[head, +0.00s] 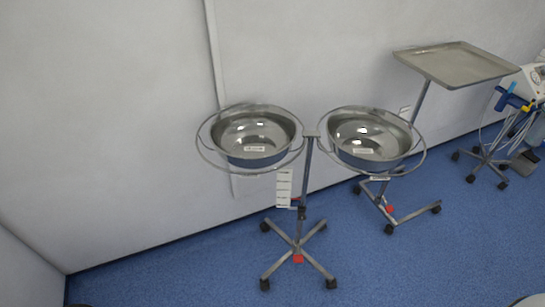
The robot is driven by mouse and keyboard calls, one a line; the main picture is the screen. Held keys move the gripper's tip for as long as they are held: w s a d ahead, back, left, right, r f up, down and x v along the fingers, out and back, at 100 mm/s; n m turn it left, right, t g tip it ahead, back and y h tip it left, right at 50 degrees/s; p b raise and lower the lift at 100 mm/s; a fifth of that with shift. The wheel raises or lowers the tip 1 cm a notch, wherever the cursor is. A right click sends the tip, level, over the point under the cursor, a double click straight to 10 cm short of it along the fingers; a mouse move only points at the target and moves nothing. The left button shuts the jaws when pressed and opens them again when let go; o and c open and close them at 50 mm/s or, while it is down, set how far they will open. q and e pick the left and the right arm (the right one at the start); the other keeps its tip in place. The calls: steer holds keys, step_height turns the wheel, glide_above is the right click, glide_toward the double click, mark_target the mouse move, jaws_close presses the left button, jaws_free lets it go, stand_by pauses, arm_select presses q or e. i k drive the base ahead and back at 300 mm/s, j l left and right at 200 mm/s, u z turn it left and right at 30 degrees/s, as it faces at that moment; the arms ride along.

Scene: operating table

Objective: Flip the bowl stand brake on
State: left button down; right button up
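The bowl stand (306,180) stands on the blue floor near the wall, with two shiny metal bowls in ring holders at its top. The left bowl (253,137) and the right bowl (366,138) both look empty. The stand has a wheeled base with spread legs and dark castors. A red tab, which looks like the brake (298,259), sits low at the front of this base; its position, on or off, is too small to tell. Neither of my grippers is in view.
A tray stand (456,65) with a wheeled base is behind and to the right; a red part (390,208) shows on its base. A wheeled medical device (525,85) with cables stands at far right. Blue floor (180,280) is open left of the bowl stand.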

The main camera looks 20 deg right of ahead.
mark_target(297, 258)
steer(key=i+l+z, duration=0.1)
steer(key=z, duration=0.65)
